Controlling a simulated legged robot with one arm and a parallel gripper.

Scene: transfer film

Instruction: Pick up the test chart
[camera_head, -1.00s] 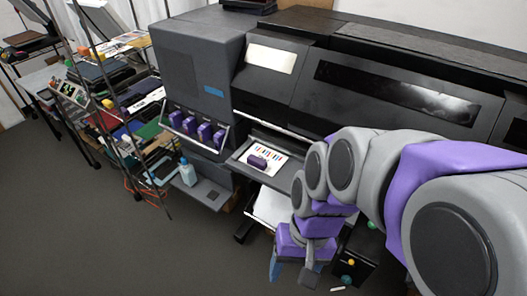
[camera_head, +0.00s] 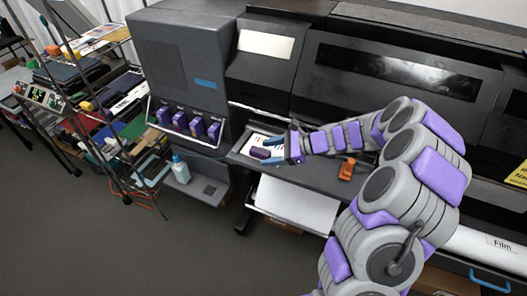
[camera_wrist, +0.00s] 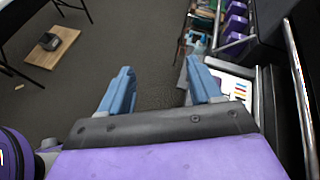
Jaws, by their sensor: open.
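The test chart (camera_head: 257,140) is a white sheet with coloured bars, lying on the printer's front shelf. Part of the chart (camera_wrist: 238,88) shows there just right of the right finger. I cannot tell the gap in height between fingers and chart.
The large dark printer (camera_head: 390,75) fills the back. Purple cartridges (camera_head: 197,127) sit in a rack left of the chart. An orange item (camera_head: 346,168) lies on the shelf below my arm. A bottle (camera_head: 180,169) stands on a low ledge. A cluttered rack (camera_head: 95,110) is at left.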

